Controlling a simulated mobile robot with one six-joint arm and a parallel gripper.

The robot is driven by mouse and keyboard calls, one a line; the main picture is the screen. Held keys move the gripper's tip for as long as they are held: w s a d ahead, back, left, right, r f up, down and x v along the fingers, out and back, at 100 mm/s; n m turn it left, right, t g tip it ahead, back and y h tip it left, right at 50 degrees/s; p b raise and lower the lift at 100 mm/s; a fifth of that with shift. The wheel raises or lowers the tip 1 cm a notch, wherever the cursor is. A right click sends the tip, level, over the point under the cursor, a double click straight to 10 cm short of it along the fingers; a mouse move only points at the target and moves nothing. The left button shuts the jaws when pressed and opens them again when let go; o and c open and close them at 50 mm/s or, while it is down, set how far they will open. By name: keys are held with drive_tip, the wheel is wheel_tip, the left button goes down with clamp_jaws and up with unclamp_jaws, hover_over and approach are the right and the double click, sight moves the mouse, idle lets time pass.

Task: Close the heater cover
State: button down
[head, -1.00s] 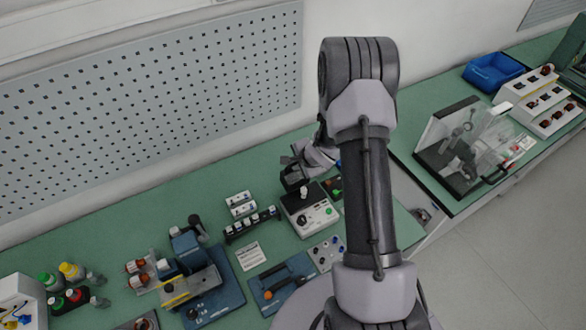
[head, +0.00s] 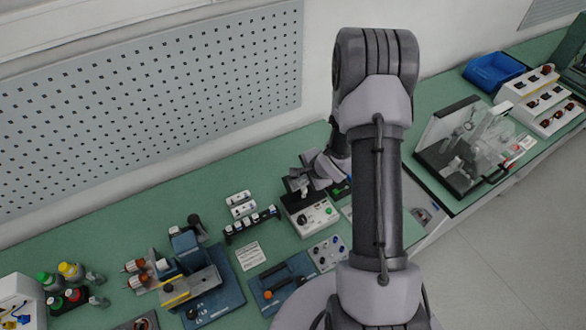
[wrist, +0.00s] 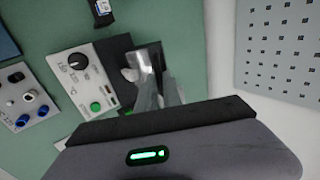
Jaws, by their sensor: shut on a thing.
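The heater (head: 313,216) is a small box with a pale control panel, a dark knob and a green button. It stands on the green bench below my gripper (head: 302,184), and its panel (wrist: 83,78) also shows in the wrist view. The dark heater cover (wrist: 116,50) shows beside the panel, partly hidden behind my fingers. My gripper (wrist: 146,72) is shut on the cover's pale knob (wrist: 129,74), at the fingertips. How far the cover stands open cannot be told.
A panel with several knobs (head: 328,253) and a blue tool tray (head: 283,283) lie in front of the heater. A dark rack (head: 252,224) stands to its left. The pegboard wall (head: 150,105) rises behind the bench. A clear-covered machine (head: 465,145) stands on the right bench.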

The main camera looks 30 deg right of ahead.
drive_tip(key=shift+s+f, duration=0.15)
drive_tip(key=shift+s, duration=0.55)
drive_tip(key=shift+s+f+b, duration=0.3)
drive_tip(key=shift+s+b, duration=0.05)
drive_tip(key=shift+s, duration=0.15)
drive_tip(key=shift+s+f+b, duration=0.3)
drive_tip(key=shift+s+b, duration=0.05)
drive_tip(key=shift+s, duration=0.5)
